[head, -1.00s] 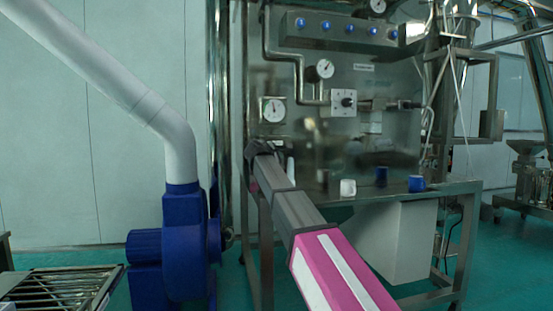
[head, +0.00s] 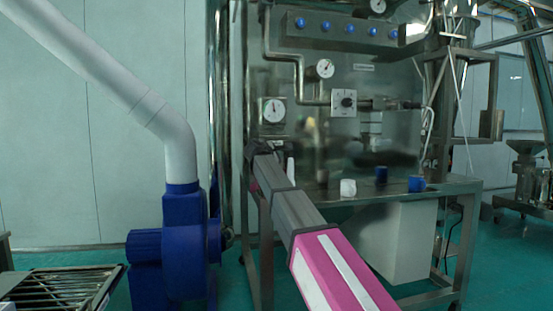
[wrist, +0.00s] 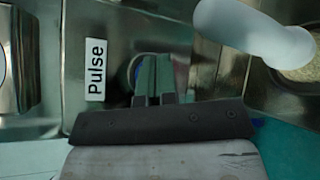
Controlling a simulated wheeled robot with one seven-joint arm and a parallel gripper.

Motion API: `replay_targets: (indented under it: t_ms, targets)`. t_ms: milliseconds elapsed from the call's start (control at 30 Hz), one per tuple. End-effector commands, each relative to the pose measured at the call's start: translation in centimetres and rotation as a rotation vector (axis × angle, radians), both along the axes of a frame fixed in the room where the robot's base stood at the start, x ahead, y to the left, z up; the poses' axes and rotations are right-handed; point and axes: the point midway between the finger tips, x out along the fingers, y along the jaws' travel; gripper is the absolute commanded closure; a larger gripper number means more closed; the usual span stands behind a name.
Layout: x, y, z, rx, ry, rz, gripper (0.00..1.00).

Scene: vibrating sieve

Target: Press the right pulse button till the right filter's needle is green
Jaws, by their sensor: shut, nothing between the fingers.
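A white label reading "Pulse" (wrist: 95,68) is on a metal panel in the wrist view. My gripper (wrist: 153,92) is shut and empty, just right of the label. Its fingers partly cover a round rimmed thing (wrist: 134,66), which may be a pulse button; contact cannot be told. In the head view my gripper is mostly hidden behind my arm at the steel panel's lower left. Dial gauges show there: one at left (head: 273,110), one in the middle (head: 325,68), one at the top (head: 378,5). Needle colours are too small to tell, and which gauge is the right filter's is unclear.
A row of blue buttons (head: 345,27) runs along a box above. A white cup (head: 348,187) and blue cups (head: 416,183) stand on the steel table. A blue blower (head: 184,245) stands left. The wrist view shows a grain-filled container (wrist: 305,72) at right.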

Motion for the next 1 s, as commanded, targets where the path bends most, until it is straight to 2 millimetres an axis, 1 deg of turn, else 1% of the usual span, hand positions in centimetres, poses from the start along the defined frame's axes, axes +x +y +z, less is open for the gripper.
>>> replay_targets:
  t_ms: [500,733,867,1000]
  targets:
    - [0.57,0.17,0.01,0.0,0.0,0.0,1.0]
    - [0.53,0.15,0.0,0.0,0.0,0.0,1.0]
    - [0.36,0.1,0.0,0.0,-0.001,0.001,1.0]
    - [-0.21,-0.06,-0.01,0.0,-0.001,0.001,1.0]
